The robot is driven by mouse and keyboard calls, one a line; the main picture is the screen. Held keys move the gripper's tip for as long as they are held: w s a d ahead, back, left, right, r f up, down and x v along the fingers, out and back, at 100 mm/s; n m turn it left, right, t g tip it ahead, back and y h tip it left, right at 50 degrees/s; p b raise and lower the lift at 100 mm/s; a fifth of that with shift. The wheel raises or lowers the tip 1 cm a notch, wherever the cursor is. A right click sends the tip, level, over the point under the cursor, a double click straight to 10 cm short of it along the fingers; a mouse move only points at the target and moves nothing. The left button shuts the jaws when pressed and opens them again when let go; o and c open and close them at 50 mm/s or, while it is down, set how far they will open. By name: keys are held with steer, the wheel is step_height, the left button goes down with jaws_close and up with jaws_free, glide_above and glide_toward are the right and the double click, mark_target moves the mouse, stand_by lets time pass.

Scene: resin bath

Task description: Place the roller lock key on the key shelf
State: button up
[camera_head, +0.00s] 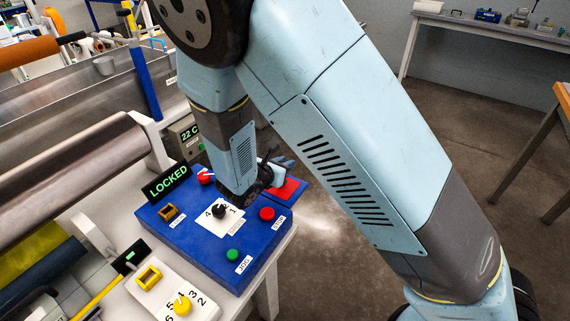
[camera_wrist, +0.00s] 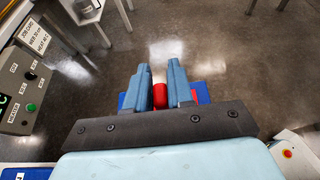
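My gripper (camera_wrist: 160,72) has its two blue fingers close together on a small red piece (camera_wrist: 160,96), which fills the narrow gap and looks like the roller lock key. In the head view my gripper (camera_head: 276,164) hangs beside the right rear edge of the blue control box, just above a red-topped blue ledge (camera_head: 289,191), which looks like the key shelf. The ledge's blue edge also shows beside the right finger in the wrist view (camera_wrist: 203,92). I cannot tell whether the key touches it.
The blue control box (camera_head: 202,249) carries a black dial (camera_head: 219,211), a red knob (camera_head: 205,177), red and green buttons and a brown socket (camera_head: 168,212). A LOCKED display (camera_head: 166,183) stands at its back. A metal roller (camera_head: 75,170) is left. Open floor lies right.

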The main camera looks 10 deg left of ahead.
steer(key=o, duration=0.4)
steer(key=shift+c, duration=0.2)
steer(key=shift+r, duration=0.1)
steer(key=v, duration=1.2)
steer(key=shift+d+r, duration=0.1)
steer(key=shift+d, duration=0.05)
steer(key=w+d+r+m+g, duration=0.1)
steer(key=d+r+m+g, duration=0.3)
steer(key=d, duration=0.4)
steer(key=w+d+r+m+g+h, duration=0.1)
steer(key=w+d+r+m+g, duration=0.1)
steer(key=d+r+m, duration=0.45)
steer(key=w+d+r+m+g, duration=0.1)
steer(key=d+r+m+g, duration=0.3)
steer(key=d, duration=0.6)
steer(key=s+d+r+m+t+y, duration=0.3)
steer(key=s+d+r+m+y, duration=0.3)
steer(key=s+d+r+m, duration=0.5)
steer(key=s+d+m, duration=0.1)
steer(key=d+m, duration=0.2)
steer(key=m, duration=0.3)
steer(key=shift+s, duration=0.3)
